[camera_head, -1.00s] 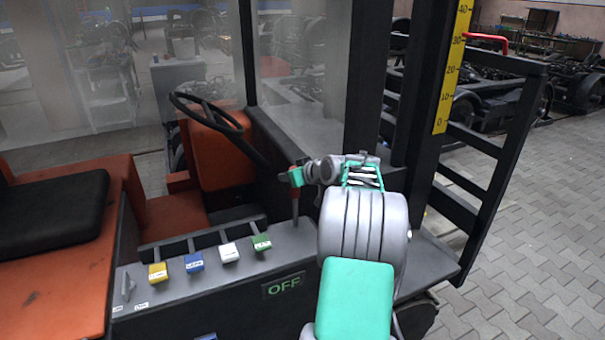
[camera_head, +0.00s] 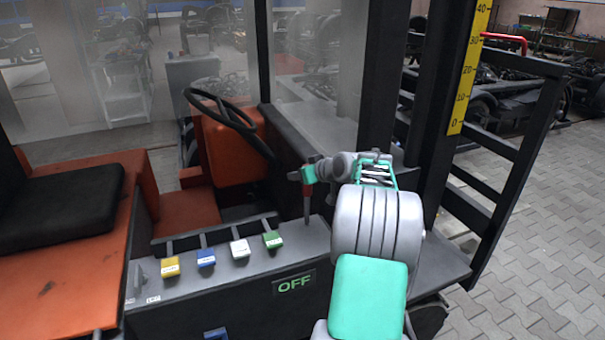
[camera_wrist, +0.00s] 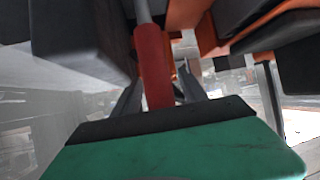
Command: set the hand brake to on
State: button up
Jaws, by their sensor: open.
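The hand brake is most likely the upright lever with a red grip (camera_head: 307,194) at the right end of the forklift's grey side panel (camera_head: 230,265). In the wrist view its red grip (camera_wrist: 152,65) stands between my two dark fingers, with a grey rod at the picture's top edge. My gripper (camera_wrist: 160,92) is open around the grip; I cannot tell whether a finger touches it. In the head view my gripper (camera_head: 306,174) is at the lever's upper part and hides some of it. A panel sign (camera_head: 294,284) reads OFF in green.
Yellow (camera_head: 170,267), blue (camera_head: 206,258), white (camera_head: 240,248) and green (camera_head: 272,239) labelled levers stand left of the red one. A steering wheel (camera_head: 228,118) is behind them, a seat (camera_head: 60,205) at left. The black mast (camera_head: 440,130) rises to the right of my arm.

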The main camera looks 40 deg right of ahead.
jog(key=b+v, duration=0.2)
jog(key=v, duration=0.6)
